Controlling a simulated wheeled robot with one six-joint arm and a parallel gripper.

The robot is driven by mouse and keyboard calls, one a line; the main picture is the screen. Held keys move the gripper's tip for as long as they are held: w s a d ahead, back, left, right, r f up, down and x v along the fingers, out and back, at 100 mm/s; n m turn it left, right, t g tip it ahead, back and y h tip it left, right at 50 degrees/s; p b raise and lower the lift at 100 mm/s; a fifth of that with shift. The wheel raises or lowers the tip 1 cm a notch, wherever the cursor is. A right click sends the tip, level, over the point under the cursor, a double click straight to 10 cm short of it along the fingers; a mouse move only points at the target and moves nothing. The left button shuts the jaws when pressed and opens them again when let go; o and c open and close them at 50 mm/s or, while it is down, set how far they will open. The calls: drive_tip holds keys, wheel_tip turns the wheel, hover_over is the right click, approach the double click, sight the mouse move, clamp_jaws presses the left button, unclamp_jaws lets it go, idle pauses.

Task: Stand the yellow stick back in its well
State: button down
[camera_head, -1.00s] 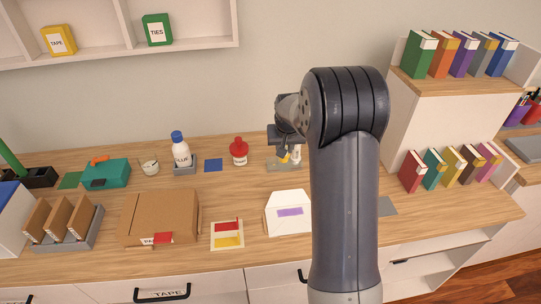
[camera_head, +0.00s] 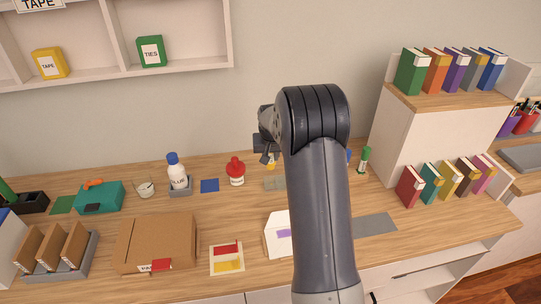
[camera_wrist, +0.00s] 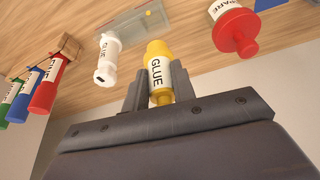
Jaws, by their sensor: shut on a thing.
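My gripper (camera_wrist: 158,88) is shut on the yellow stick (camera_wrist: 158,62), a glue stick labelled GLUE, seen between the fingers in the wrist view. In the head view my gripper (camera_head: 268,152) is partly hidden by my arm, and only a bit of yellow (camera_head: 271,167) shows below it. A low grey block (camera_head: 275,184) lies on the desk just below it. The grey block also shows in the wrist view, with a yellow dot (camera_wrist: 149,13) on it. The stick appears above the block and apart from it. A white glue stick (camera_wrist: 108,58) is beside it; its footing is unclear.
A red bottle (camera_head: 235,173) and a white glue bottle (camera_head: 177,172) stand left of the grey block. Red (camera_wrist: 46,88), blue (camera_wrist: 22,100) and green (camera_head: 364,160) sticks stand to the other side. A white envelope-shaped box (camera_head: 277,236) is in front.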

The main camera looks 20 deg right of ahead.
sight(271, 165)
drive_tip(key=shift+f+b, duration=1.7)
drive_tip(key=shift+f, duration=0.85)
drive_tip(key=shift+f+b, duration=1.55)
drive_tip(key=shift+b, duration=0.1)
drive_tip(key=c, duration=1.1)
unclamp_jaws()
drive_tip(key=b+v, duration=0.1)
drive_tip(key=v, duration=0.9)
drive_tip(key=shift+s+a+r, duration=0.1)
drive_tip(key=shift+a+r, duration=0.05)
drive_tip(key=shift+r, duration=0.25)
drive_tip(key=p+x, duration=0.1)
drive_tip(key=x, duration=0.9)
drive_tip(key=shift+f, duration=0.25)
drive_tip(key=shift+r+p, duration=0.25)
drive_tip(key=shift+p, duration=0.1)
